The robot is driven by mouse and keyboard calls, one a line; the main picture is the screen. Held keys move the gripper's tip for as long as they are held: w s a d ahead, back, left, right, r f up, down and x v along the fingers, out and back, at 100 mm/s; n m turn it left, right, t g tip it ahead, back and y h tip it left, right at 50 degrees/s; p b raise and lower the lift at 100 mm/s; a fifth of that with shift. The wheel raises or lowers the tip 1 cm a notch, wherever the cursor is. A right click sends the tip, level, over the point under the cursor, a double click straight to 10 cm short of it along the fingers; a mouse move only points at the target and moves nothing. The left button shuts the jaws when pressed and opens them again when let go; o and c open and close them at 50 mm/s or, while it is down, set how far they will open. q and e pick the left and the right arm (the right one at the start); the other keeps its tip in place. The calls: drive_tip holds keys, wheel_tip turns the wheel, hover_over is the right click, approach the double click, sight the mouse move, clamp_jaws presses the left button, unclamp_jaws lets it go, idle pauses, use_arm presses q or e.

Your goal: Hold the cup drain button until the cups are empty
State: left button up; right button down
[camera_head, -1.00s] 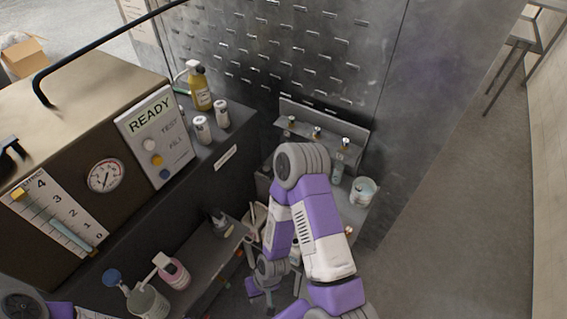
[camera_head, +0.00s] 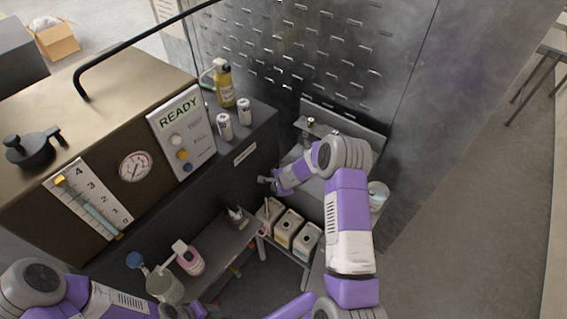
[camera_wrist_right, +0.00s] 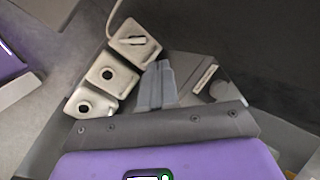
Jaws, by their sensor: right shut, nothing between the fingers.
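My right gripper (camera_head: 268,182) is shut and empty in front of the dark cabinet side, above the white canisters. Its closed grey fingers (camera_wrist_right: 157,84) also show in the right wrist view, beside the canisters. I cannot make out which control is the cup drain button. The READY panel (camera_head: 182,133) has a white, an orange and a dark button. A pale cup (camera_head: 377,195) stands on the right of the rear shelf, beside my right arm. My right arm hides part of that shelf and any other cups there.
White canisters (camera_head: 289,228) with open tops stand in a low rack. A lower bench (camera_head: 222,248) holds a pink bottle (camera_head: 190,260) and a grey-green container (camera_head: 164,287). Small white bottles (camera_head: 225,127) stand on the cabinet ledge. Open floor (camera_head: 460,190) lies to the right.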

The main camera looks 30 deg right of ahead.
drive_tip(key=w+d+r+m+t+h+p, duration=0.1)
drive_tip(key=w+d+r+m+t, duration=0.2)
drive_tip(key=w+d+r, duration=0.6)
drive_tip(key=m, duration=0.2)
drive_tip(key=shift+d+r+m+t, duration=0.2)
drive_tip(key=shift+r+m+t, duration=0.1)
drive_tip(key=shift+r+m, duration=0.1)
drive_tip(key=shift+f, duration=0.1)
wheel_tip(320, 180, down, 8)
drive_tip(key=b, duration=0.6)
drive_tip(key=shift+r, duration=0.25)
drive_tip(key=shift+f+b, duration=0.6)
drive_tip(key=shift+b, duration=0.25)
drive_tip(key=shift+f, duration=0.1)
drive_tip(key=shift+f+b, duration=0.3)
drive_tip(key=shift+b, duration=0.25)
